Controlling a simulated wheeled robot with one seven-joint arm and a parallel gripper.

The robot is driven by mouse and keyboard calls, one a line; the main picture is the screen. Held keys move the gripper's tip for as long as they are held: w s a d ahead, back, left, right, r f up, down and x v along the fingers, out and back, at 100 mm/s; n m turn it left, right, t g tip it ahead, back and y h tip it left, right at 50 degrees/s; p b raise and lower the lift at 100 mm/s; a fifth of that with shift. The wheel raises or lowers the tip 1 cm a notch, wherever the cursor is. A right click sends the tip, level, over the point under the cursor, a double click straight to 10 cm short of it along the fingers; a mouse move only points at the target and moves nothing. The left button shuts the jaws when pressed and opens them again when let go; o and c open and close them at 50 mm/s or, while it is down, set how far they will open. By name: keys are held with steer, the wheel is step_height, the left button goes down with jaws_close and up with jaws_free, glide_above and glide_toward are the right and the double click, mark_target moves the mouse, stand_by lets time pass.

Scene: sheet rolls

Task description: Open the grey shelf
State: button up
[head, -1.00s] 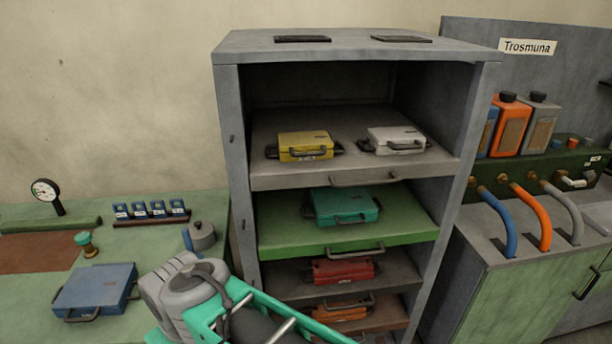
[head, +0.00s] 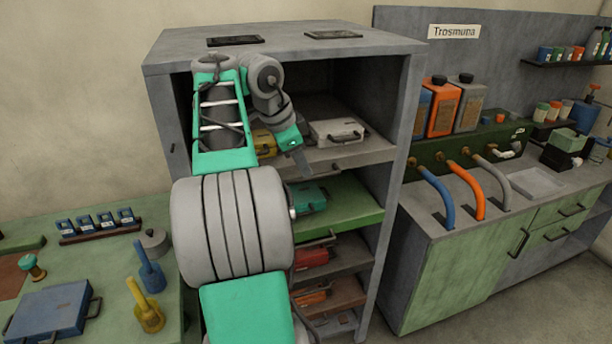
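The grey shelf (head: 378,152) is the top pull-out board in the tall grey cabinet (head: 392,120). It carries a yellow case (head: 264,143) and a white case (head: 337,132), and a bar handle (head: 350,164) is on its front edge. My arm stands in front of the cabinet's left side and hides the left part of the shelf. My gripper (head: 301,162) points down near the shelf's front edge, left of the visible handle. Its fingers are small and dark, so I cannot tell whether they are apart or touching the handle.
Below are a green shelf (head: 350,209) with a teal case (head: 308,197) and lower boards with red and orange cases. A green table (head: 110,262) with a blue case (head: 48,310) is at left. A counter (head: 440,285) with curved hoses is at right.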

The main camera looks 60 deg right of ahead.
steer(key=b+x, duration=0.1)
steer(key=x, duration=0.3)
steer(key=shift+f, duration=0.15)
jaws_close()
stand_by(1.2)
